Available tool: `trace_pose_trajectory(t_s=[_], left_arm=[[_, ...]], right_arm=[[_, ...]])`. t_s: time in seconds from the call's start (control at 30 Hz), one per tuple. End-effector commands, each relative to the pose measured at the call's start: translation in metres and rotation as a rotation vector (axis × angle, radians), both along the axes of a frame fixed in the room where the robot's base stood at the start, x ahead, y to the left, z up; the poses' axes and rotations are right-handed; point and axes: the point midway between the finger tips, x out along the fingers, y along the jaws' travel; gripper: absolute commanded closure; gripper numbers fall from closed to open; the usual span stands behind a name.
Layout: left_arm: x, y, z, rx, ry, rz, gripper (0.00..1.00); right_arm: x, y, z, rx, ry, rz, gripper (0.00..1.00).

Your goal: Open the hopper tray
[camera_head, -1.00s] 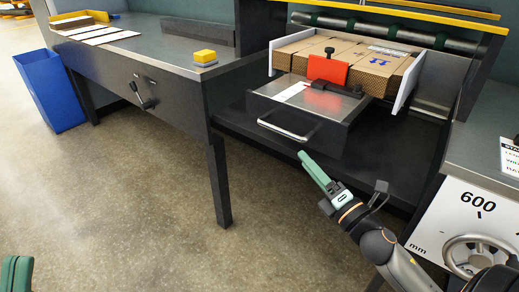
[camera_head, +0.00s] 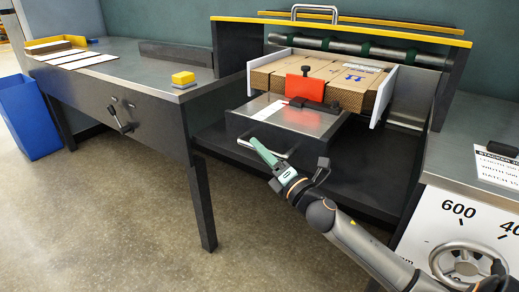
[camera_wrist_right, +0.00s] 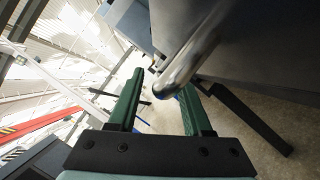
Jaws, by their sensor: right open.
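The hopper tray (camera_head: 285,122) is a grey metal drawer in front of the cardboard stack, with a red block and black clamp on top. Its bar handle (camera_head: 244,143) is on the front face. My right gripper (camera_head: 264,152) is at the handle, its green fingers overlapping it in the head view. In the right wrist view the fingers (camera_wrist_right: 162,88) are apart and the shiny handle (camera_wrist_right: 190,55) lies just beyond and partly between the tips. I cannot tell whether they touch it. My left gripper is not in view.
Flat brown cardboard (camera_head: 340,82) is stacked between white side guides behind the tray. A metal table (camera_head: 130,68) with a yellow block (camera_head: 183,78) and a crank (camera_head: 120,118) stands left. A blue bin (camera_head: 30,120) is far left. A handwheel panel (camera_head: 465,262) is right. Floor in front is clear.

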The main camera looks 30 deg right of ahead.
Motion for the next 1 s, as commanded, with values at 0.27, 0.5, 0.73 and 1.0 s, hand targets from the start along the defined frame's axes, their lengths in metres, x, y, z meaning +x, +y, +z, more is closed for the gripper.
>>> trace_pose_trajectory(t_s=[0.27, 0.5, 0.73, 1.0], left_arm=[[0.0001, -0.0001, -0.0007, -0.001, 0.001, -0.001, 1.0], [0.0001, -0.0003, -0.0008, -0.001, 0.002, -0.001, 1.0], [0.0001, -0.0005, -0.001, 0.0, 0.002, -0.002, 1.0], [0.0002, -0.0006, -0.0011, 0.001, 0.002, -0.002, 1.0]], right_arm=[[0.0113, 0.0, 0.0025, -0.001, 0.001, -0.001, 0.5], [0.0113, 0.0002, 0.0026, -0.001, 0.001, -0.001, 0.52], [0.0112, 0.0003, 0.0026, 0.0, 0.001, -0.001, 0.77], [0.0111, 0.0003, 0.0024, 0.0, 0.001, -0.001, 1.0]])
